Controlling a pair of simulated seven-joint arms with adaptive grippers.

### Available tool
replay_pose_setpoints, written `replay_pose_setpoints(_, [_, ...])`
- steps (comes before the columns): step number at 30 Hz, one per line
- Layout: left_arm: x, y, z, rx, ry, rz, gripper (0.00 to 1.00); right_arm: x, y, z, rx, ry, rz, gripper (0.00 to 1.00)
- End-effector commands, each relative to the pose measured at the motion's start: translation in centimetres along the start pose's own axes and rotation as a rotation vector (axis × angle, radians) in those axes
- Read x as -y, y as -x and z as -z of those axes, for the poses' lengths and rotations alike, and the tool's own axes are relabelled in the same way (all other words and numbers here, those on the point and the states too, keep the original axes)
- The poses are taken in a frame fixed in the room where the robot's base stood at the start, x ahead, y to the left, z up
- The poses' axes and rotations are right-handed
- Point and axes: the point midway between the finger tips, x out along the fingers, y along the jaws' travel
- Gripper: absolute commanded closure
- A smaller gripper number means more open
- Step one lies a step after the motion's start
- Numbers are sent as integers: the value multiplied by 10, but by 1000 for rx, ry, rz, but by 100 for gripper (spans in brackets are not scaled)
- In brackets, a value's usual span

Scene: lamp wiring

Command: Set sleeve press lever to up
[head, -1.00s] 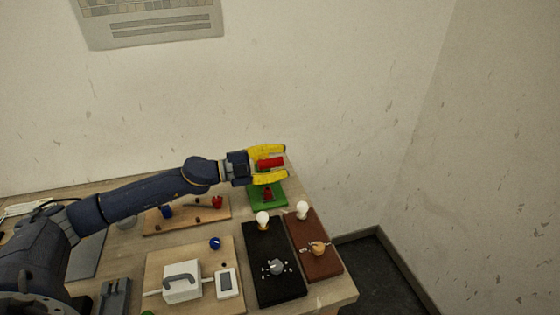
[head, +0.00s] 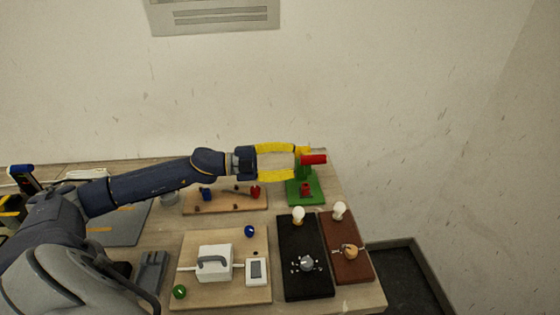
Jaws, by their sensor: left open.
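The sleeve press has a green base and post (head: 305,188) at the table's far right corner. Its red lever handle (head: 313,159) sits at the top of the post and looks about level. A smaller red part (head: 305,189) sits low on the base. My left gripper (head: 298,161) has yellow fingers, is open, and points right. Its fingertips are just left of the red handle, one above and one below its height in the picture. Whether they touch the press I cannot tell. The fingers hide part of the post. My right gripper is not in view.
In front of the press stand a black board (head: 305,285) and a brown board (head: 346,262), each with a bulb and a knob. A wooden board (head: 230,291) with a white box lies left of them. Another board (head: 225,203) with red and blue parts lies under my forearm.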

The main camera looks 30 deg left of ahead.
Motion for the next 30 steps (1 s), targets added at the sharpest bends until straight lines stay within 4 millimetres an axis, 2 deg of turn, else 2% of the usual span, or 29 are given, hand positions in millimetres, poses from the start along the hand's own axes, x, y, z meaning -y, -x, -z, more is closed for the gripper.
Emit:
replay_pose_setpoints(10, [-1, 22, 0, 0, 1, -1, 57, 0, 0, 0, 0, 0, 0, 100])
replay_pose_setpoints(30, [0, 26, 0, 2, -6, -3, 57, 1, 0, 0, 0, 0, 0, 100])
